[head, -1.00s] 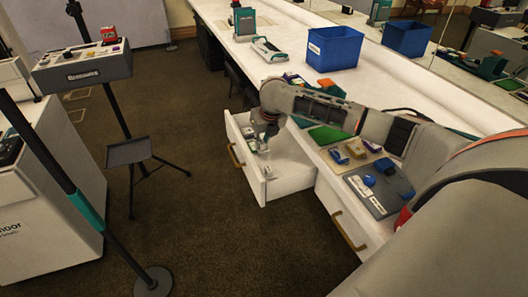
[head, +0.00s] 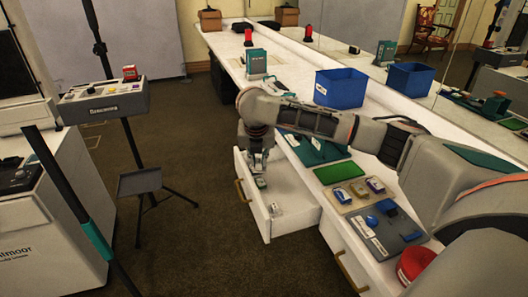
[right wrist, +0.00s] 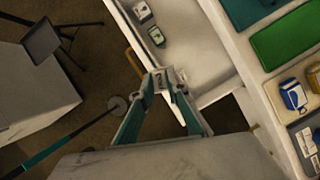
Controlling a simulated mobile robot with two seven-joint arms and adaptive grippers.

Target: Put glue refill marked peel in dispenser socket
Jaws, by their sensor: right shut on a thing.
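My right gripper (head: 258,166) is over the open white drawer (head: 296,224). In the right wrist view the gripper (right wrist: 166,80) is shut on a small pale grey-white block (right wrist: 160,79), which looks like a refill; I cannot read its marking. Two other small pieces lie in the drawer: a dark green one with a light top (right wrist: 156,36) and a whitish one (right wrist: 143,12). Teal devices stand on the bench: a flat one (head: 314,148) near my arm and an upright one (head: 257,63) farther back. I cannot tell which has the dispenser socket. My left gripper is out of view.
A blue bin (head: 340,88) stands on the white bench. A green mat (head: 340,172), a tan tray (head: 345,206) with small blocks, and a grey board (head: 390,240) lie along its near edge. A stand with a control box (head: 104,100) is at the left.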

